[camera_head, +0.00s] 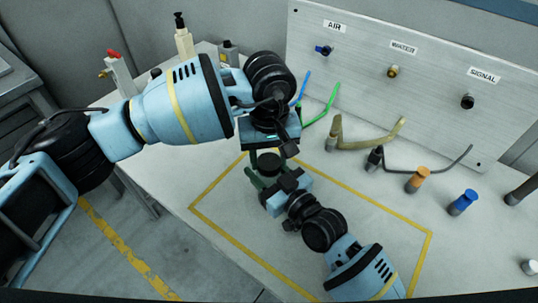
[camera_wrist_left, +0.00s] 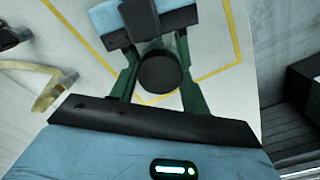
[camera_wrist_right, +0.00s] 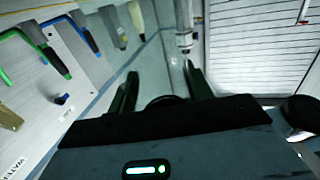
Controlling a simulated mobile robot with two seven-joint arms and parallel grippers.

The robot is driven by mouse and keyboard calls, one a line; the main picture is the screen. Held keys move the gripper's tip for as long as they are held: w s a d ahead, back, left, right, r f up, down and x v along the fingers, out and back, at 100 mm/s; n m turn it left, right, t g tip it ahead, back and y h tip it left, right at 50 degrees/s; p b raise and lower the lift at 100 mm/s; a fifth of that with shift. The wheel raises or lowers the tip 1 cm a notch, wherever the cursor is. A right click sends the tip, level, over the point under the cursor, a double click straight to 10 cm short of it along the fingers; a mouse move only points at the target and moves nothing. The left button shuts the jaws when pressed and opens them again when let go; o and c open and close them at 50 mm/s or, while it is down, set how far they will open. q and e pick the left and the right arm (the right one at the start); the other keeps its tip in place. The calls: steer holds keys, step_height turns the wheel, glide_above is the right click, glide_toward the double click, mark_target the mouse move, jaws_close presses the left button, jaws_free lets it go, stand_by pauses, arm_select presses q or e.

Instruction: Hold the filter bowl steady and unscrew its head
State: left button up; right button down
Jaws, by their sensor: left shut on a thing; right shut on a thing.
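The filter shows mainly as a round black head (camera_head: 268,162), largely covered by my grippers. It also shows in the left wrist view as a dark disc (camera_wrist_left: 159,72) between my left gripper's green fingers. My left gripper (camera_head: 266,146) comes from above and is shut on the head. My right gripper (camera_head: 262,178) reaches in from the front, low over the table, and is shut on the filter bowl. The bowl is mostly hidden by the fingers. In the right wrist view, a dark rounded part (camera_wrist_right: 164,100) shows between the green fingers.
A yellow outline (camera_head: 432,236) marks the white table around the work. Behind stands a grey panel (camera_head: 430,110) with AIR, WATER and SIGNAL ports. Hoses, an orange plug (camera_head: 417,180) and a blue plug (camera_head: 463,202) are on the right.

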arm_select(q)
steer(key=n, duration=0.3)
steer(key=shift+n, duration=0.3)
steer(key=n, duration=0.4)
steer(key=shift+n, duration=0.3)
steer(key=n, duration=0.4)
steer(key=shift+n, duration=0.4)
steer(key=n, duration=0.4)
steer(key=shift+r+n, duration=0.1)
steer(key=shift+n, duration=0.3)
steer(key=n, duration=0.4)
steer(key=shift+n, duration=0.4)
steer(key=n, duration=0.4)
steer(key=shift+n, duration=0.4)
steer(key=n, duration=0.4)
steer(key=shift+n, duration=0.3)
steer(key=n, duration=1.7)
steer(key=shift+n, duration=0.4)
steer(key=n, duration=0.4)
steer(key=shift+r, duration=0.1)
